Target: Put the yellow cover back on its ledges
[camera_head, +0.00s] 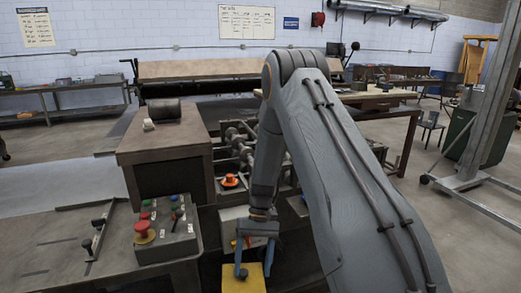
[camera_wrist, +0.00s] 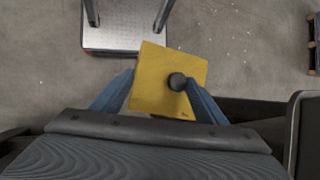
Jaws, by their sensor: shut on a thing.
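The yellow cover (camera_head: 243,283) is low in the head view, at the lower edge of the picture. In the wrist view it is a flat, roughly square yellow plate (camera_wrist: 155,78) with a round black knob (camera_wrist: 177,81) right of its middle.
A control box (camera_head: 167,230) with a red mushroom button stands on the bench at the left. Machine shafts and an orange-red button (camera_head: 230,181) are behind my gripper. In the wrist view a metal plate with posts (camera_wrist: 125,28) lies beyond the cover.

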